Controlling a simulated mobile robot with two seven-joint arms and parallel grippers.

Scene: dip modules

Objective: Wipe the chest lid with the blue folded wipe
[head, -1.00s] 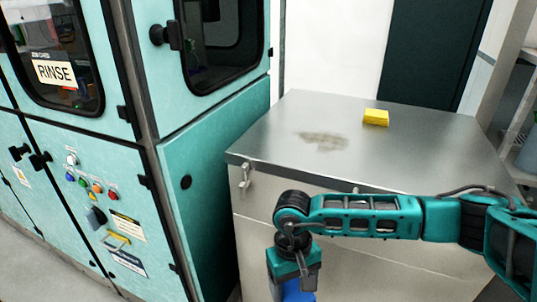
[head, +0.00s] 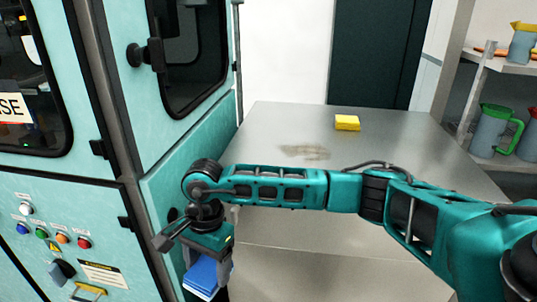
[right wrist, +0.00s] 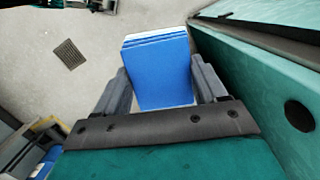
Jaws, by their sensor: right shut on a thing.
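The chest lid (head: 405,158) is a flat grey metal top with a brownish smudge (head: 304,152) on it. My right gripper (right wrist: 158,85) is shut on the blue folded wipe (right wrist: 162,65), which sits between its two fingers in the right wrist view. In the head view the wipe (head: 203,276) hangs below my right gripper (head: 206,262), in front of the chest's left side and lower than the lid. The right forearm crosses over the lid's near part and hides some of it. My left gripper is not in view.
The teal machine (head: 186,150) with handles and buttons stands close on the left. Shelves with jugs (head: 490,130) stand at the right. A floor drain (right wrist: 69,54) shows in the right wrist view.

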